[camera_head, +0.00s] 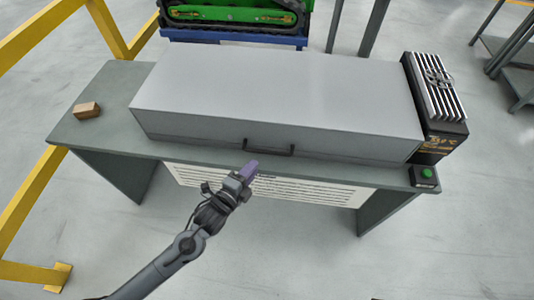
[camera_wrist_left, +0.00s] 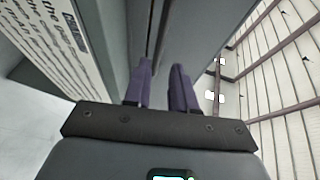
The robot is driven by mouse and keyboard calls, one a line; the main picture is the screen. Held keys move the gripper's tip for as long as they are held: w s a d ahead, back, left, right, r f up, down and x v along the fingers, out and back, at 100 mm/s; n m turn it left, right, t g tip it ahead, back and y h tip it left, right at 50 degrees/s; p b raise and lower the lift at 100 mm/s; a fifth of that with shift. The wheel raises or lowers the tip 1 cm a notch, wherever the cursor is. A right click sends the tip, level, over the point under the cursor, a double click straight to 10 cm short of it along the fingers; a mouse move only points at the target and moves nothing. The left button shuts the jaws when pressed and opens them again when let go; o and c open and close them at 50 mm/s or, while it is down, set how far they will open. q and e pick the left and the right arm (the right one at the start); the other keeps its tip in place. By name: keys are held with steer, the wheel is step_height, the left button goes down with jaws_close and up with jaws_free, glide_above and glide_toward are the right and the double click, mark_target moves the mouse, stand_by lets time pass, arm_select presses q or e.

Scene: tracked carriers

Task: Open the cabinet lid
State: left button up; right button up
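A grey cabinet (camera_head: 275,95) with a flat closed lid lies on a grey table. A dark bar handle (camera_head: 268,148) sits low on the middle of its front face. My left gripper (camera_head: 250,170) is in front of and slightly below the handle, to its left in the head view. In the left wrist view its two purple fingers (camera_wrist_left: 162,85) stand apart with nothing seen between them. The cabinet front and table edge show beyond the fingers there. I cannot tell whether a finger touches the handle. My right gripper is in neither view.
The table (camera_head: 85,130) carries a small brown block (camera_head: 87,110) at the left. A black finned box (camera_head: 435,105) and a green button (camera_head: 427,172) are at the right. A yellow railing (camera_head: 30,210) stands left. A green tracked carrier (camera_head: 235,12) is behind.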

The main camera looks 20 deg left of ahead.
mark_target(267, 152)
arm_select(q)
steer(key=b+x, duration=0.1)
steer(key=x, duration=0.8)
steer(key=shift+w+d+f, duration=0.1)
steer(key=shift+w+f, duration=0.05)
steer(key=shift+w, duration=0.15)
jaws_close()
